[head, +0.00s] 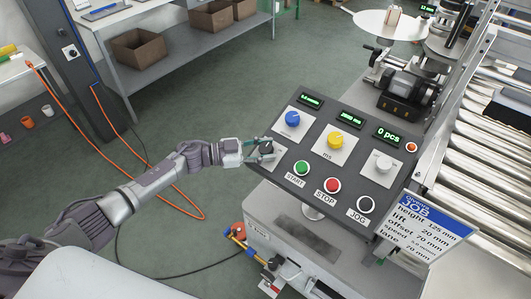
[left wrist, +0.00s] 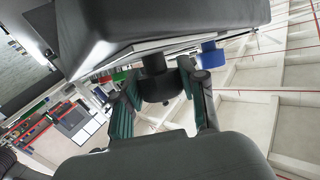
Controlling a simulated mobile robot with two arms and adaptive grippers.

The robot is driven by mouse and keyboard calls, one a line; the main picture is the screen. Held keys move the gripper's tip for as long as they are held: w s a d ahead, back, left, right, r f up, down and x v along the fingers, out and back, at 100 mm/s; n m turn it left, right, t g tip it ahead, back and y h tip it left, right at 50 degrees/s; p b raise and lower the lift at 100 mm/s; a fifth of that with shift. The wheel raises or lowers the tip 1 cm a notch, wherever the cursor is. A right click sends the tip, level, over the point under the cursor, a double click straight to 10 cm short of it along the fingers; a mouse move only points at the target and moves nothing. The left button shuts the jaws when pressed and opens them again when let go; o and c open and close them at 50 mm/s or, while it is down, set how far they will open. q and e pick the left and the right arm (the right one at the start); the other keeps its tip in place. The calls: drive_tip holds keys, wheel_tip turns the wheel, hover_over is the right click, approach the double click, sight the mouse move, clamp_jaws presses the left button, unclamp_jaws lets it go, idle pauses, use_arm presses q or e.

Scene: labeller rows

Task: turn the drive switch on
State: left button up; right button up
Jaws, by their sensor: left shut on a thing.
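The control panel (head: 330,125) is a dark tilted box with knobs, buttons and green displays. A dark rotary switch (head: 266,148) sits on a light plate at its left edge, beside the green START button (head: 301,168); any lettering by it cannot be read. My left gripper (head: 258,151) is at this switch, with its fingers shut around the knob. In the left wrist view the black knob (left wrist: 156,84) sits between the two green-padded fingers, under the panel face. The fingers partly hide the knob in the head view, and its exact angle cannot be told. My right gripper is in neither view.
A job sign (head: 428,226) stands at the right, before the roller conveyor (head: 490,125).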

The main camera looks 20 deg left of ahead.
sight(260, 145)
use_arm(q)
drive_tip(key=m+g+b, duration=0.4)
drive_tip(key=g+b, duration=0.1)
drive_tip(key=b, duration=0.1)
drive_tip(key=m+g+b, duration=0.5)
drive_tip(key=shift+w+f+g+b, duration=0.15)
drive_tip(key=shift+f+g+b, duration=0.05)
drive_tip(key=shift+g+b, duration=0.15)
drive_tip(key=shift+r+m+g+y+b, duration=0.2)
drive_tip(key=shift+m+g+y+b, duration=0.4)
drive_tip(key=shift+b, duration=0.3)
drive_tip(key=o, duration=1.2)
drive_tip(key=shift+c, duration=0.2)
drive_tip(key=shift+v, duration=3.7)
